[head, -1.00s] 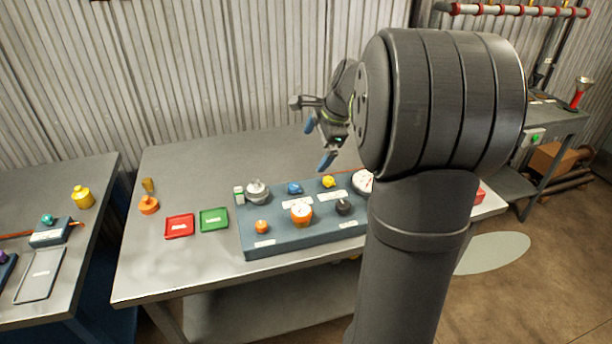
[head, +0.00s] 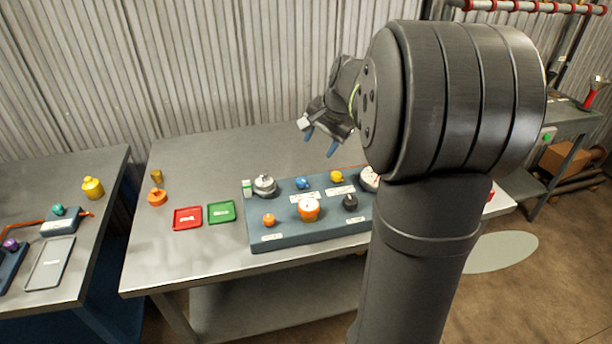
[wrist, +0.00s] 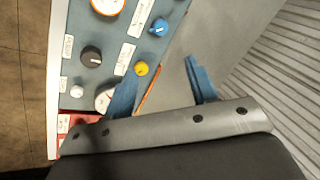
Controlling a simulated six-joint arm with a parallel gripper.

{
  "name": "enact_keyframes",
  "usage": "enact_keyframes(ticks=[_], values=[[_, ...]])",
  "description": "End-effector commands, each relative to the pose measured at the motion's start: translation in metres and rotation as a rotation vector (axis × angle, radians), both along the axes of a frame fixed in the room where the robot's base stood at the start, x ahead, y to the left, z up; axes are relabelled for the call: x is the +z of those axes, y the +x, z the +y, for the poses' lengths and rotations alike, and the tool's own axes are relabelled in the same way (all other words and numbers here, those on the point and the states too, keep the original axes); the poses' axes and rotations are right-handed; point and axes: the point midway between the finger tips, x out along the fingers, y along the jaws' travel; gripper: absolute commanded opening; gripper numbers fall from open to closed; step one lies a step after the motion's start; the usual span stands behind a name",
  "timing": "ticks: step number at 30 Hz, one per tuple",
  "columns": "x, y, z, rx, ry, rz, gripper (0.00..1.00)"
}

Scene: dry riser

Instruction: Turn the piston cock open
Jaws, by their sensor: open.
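A blue-grey panel (head: 285,232) on the middle bench carries several small knobs and dials. A blue knob (head: 303,183) and a yellow knob (head: 336,176) sit along its back. An orange knob (head: 269,220) and a black knob (head: 350,202) sit nearer the front. The labels are too small to read, so I cannot tell which one is the piston cock. My gripper (head: 320,144) is open and empty, behind and above the panel. In the wrist view its blue fingers (wrist: 163,88) are spread apart, beside the yellow knob (wrist: 142,69); the blue knob (wrist: 158,26) is farther off.
An orange-and-white gauge (head: 309,208) and a grey domed fitting (head: 264,185) also stand on the panel. Red (head: 188,218) and green (head: 222,212) trays lie to its left. The bench behind the panel is clear up to the corrugated wall (head: 220,70). My arm hides the panel's right end.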

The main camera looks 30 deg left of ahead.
Motion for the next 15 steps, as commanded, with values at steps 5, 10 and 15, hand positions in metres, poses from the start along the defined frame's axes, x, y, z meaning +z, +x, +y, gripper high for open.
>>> enact_keyframes(ticks=[5,10,15], values=[[-0.001,-0.008,0.006,0.367,-0.089,-0.175,0.52],[-0.002,-0.012,0.011,0.670,-0.169,-0.312,0.52],[-0.003,-0.015,0.013,0.841,-0.216,-0.386,0.52]])
